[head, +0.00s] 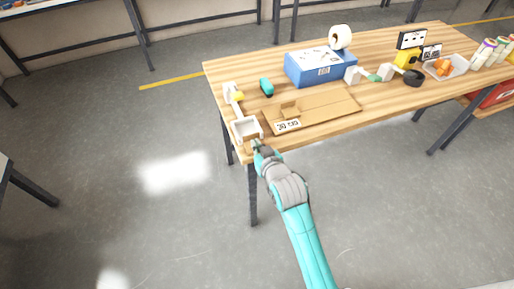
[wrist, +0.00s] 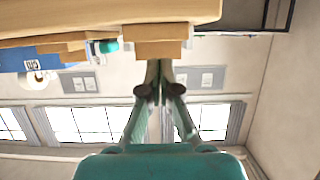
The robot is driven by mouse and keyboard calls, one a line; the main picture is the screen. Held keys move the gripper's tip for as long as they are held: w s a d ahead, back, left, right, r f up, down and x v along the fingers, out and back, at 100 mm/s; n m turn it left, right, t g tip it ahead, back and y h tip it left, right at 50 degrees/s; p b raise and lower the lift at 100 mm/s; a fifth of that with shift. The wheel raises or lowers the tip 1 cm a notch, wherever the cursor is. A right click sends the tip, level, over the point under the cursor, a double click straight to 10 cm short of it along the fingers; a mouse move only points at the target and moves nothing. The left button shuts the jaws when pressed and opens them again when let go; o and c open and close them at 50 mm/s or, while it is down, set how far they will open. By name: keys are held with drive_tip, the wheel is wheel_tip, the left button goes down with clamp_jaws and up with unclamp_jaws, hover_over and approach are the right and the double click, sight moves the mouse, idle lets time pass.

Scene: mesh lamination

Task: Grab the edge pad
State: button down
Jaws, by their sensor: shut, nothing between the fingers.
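A brown block (head: 252,140), which looks like the edge pad, sits at the near left corner of the wooden table (head: 340,120). It also shows in the wrist view as a tan block (wrist: 158,40), at the top middle by the table edge. My gripper (head: 257,147) is right at this corner in the head view. In the wrist view its fingertips (wrist: 159,72) are together and empty, pointing at the block. I cannot tell whether they touch it. My gripper hides part of the block in the head view.
A white tray (head: 246,128) lies just behind the corner. A flat cardboard piece (head: 325,106) with a label is to its right. A blue box (head: 318,70) and a teal item (head: 266,86) stand farther back.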

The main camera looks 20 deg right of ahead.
drive_tip(key=shift+w+r, duration=0.1)
drive_tip(key=s, duration=1.1)
drive_tip(key=shift+s, duration=0.4)
drive_tip(key=c, duration=1.5)
unclamp_jaws()
drive_tip(key=shift+c, duration=0.2)
drive_tip(key=o, duration=1.4)
drive_tip(key=w, duration=0.3)
drive_tip(key=shift+w+d+r, duration=0.1)
drive_tip(key=shift+w+r, duration=0.3)
drive_tip(key=shift+f+x, duration=0.15)
drive_tip(key=shift+x, duration=2.5)
drive_tip(key=shift+f+x, duration=0.15)
drive_tip(key=shift+x, duration=2.5)
